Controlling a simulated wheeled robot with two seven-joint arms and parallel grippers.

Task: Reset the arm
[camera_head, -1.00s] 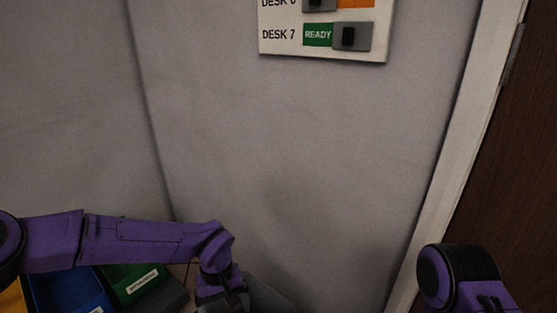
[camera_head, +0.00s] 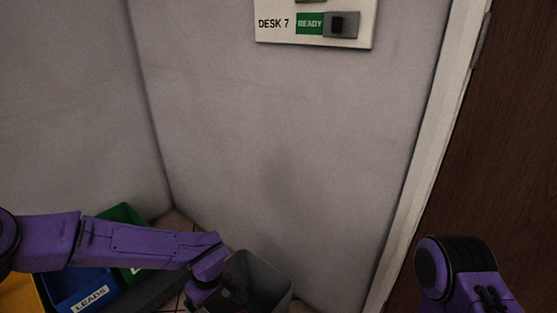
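My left arm (camera_head: 130,243) comes in from the left and stretches across the lower left of the view. Its gripper end (camera_head: 222,296) is dark, partly cut off by the bottom edge and in front of a grey bin; its fingers cannot be made out. My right arm (camera_head: 458,275) shows only as a purple link with a black joint at the lower right. My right gripper is outside the view.
A white wall panel (camera_head: 272,39) reads DESK 7 with a green READY label (camera_head: 309,24) and a slider (camera_head: 340,25). Blue LEADS bin (camera_head: 75,287), green bin (camera_head: 122,213) and grey bin (camera_head: 266,275) stand low. A brown door (camera_head: 500,150) is right.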

